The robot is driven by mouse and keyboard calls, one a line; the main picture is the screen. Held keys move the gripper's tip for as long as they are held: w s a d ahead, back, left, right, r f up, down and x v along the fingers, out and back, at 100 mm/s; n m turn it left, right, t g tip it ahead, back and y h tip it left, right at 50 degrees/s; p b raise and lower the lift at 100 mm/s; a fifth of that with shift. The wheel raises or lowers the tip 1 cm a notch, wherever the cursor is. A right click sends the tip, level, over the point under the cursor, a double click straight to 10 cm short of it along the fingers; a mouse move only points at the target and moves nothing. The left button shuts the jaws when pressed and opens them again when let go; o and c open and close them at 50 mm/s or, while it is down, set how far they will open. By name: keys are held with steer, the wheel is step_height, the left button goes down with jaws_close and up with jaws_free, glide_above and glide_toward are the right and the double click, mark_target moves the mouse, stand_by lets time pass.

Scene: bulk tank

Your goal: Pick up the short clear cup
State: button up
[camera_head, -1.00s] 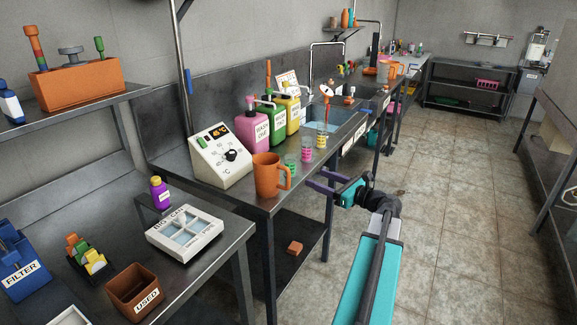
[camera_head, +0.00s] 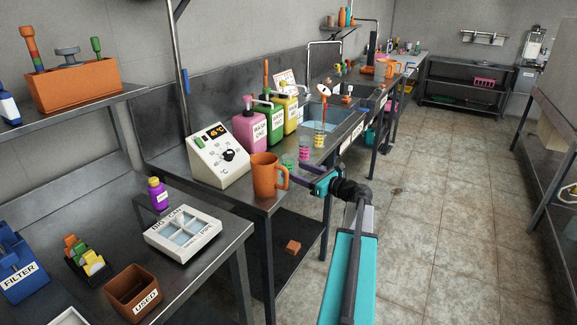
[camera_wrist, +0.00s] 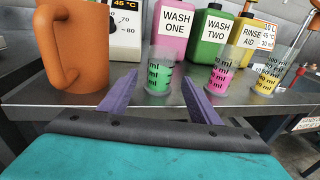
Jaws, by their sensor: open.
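The green-marked cup (camera_wrist: 160,74) is in line between my fingers in the wrist view, just beyond the tips. The pink-marked cup (camera_wrist: 221,76) and the yellow-marked cup (camera_wrist: 267,74) stand to its right. In the head view the green-marked cup (camera_head: 289,160) stands right of the orange mug. My gripper (camera_head: 304,172) is open and empty at the bench's front edge; its purple fingers point at the cups (camera_wrist: 158,78).
The orange mug (camera_head: 264,176) stands close left of the green-marked cup. Behind are a control box (camera_head: 219,153), the pink Wash One bottle (camera_head: 250,127), the green Wash Two bottle (camera_head: 273,120) and the yellow Rinse Aid bottle (camera_head: 290,113). The aisle floor (camera_head: 430,200) is clear.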

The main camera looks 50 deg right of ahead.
mark_target(293, 168)
steer(key=shift+w, duration=0.15)
steer(key=shift+w+a+f, duration=0.1)
steer(key=shift+w+a, duration=0.05)
steer(key=shift+w, duration=2.35)
steer(key=c, duration=1.2)
steer(key=shift+r, duration=0.25)
steer(key=shift+r+p, duration=0.3)
steer(key=shift+r, duration=4.35)
steer(key=shift+r, duration=0.1)
